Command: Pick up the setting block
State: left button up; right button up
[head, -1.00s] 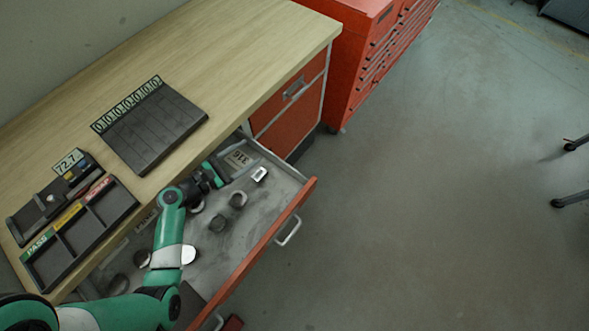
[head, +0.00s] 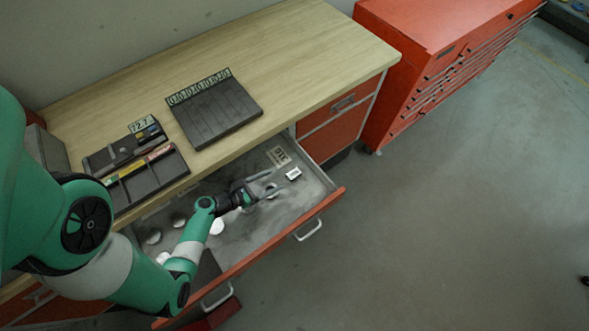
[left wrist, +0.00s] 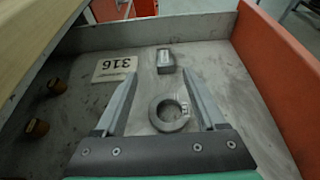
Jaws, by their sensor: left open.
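The setting block is most likely the small grey metal block (head: 293,174) with a bright top, lying in the open drawer. In the left wrist view the block (left wrist: 165,60) sits just beyond the fingertips, roughly centred between them. My left gripper (head: 274,181) is open and empty, reaching over the drawer toward the block without visible contact. It also shows in the left wrist view (left wrist: 161,76), its two fingers apart. A metal ring (left wrist: 170,113) lies below, between the fingers. My right gripper is not in view.
The drawer (head: 262,250) has raised walls and a red front. A "316" plate (left wrist: 114,68) lies left of the block, and two brownish knobs (left wrist: 37,128) farther left. Several round pieces lie nearer my arm. A slotted tray (head: 215,113) and a sorting tray (head: 148,180) stand on the bench.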

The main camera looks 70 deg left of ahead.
aim_at(294, 174)
pick_arm(q)
jog(key=x, duration=0.4)
jog(key=shift+w+f+b, duration=0.1)
jog(key=shift+w+b, duration=0.05)
jog(key=shift+b, duration=0.25)
jog(key=x, duration=0.1)
jog(key=b+x, duration=0.1)
jog(key=x, duration=0.3)
jog(key=shift+w+d+f+b, duration=0.15)
jog(key=shift+d+b, duration=0.15)
jog(key=shift+b, duration=0.1)
grip_shut()
